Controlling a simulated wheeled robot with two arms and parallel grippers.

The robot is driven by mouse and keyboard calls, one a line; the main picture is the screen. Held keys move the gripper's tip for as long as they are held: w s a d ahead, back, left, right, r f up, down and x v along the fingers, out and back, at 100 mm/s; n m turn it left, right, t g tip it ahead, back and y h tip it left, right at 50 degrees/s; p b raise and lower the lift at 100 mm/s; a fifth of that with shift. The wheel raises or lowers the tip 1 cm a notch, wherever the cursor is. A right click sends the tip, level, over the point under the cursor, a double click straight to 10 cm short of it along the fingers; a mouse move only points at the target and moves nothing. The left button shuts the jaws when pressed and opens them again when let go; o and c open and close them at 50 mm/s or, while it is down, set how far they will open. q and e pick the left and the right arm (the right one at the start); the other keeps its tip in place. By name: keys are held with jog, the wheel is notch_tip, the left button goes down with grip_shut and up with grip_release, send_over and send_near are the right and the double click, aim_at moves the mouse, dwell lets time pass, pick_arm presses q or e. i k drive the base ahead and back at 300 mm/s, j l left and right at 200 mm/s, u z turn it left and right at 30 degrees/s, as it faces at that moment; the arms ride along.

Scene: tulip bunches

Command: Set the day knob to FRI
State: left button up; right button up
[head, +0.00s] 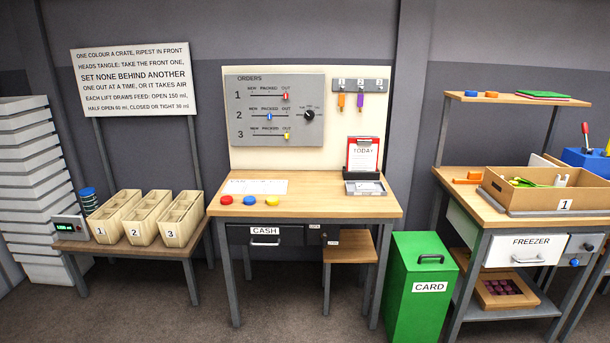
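The day knob (309,115) is a round black knob on the right part of the grey ORDERS board (245,145). Small day labels ring it, too small to read. A pale mark on the knob seems to point up and to the right, but I cannot tell which day it is set to. The board is fixed to a cream back panel (350,130) above a wooden desk (325,205). Neither of my grippers shows in the head view.
Three sliders, with red, blue and yellow handles, sit left of the knob. A TODAY pad (363,153) stands on the desk near red, blue and yellow discs. A stool (350,247) and a green CARD bin (418,300) stand below. Floor in front is open.

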aim_at(309, 116)
jog(key=i, duration=1.55)
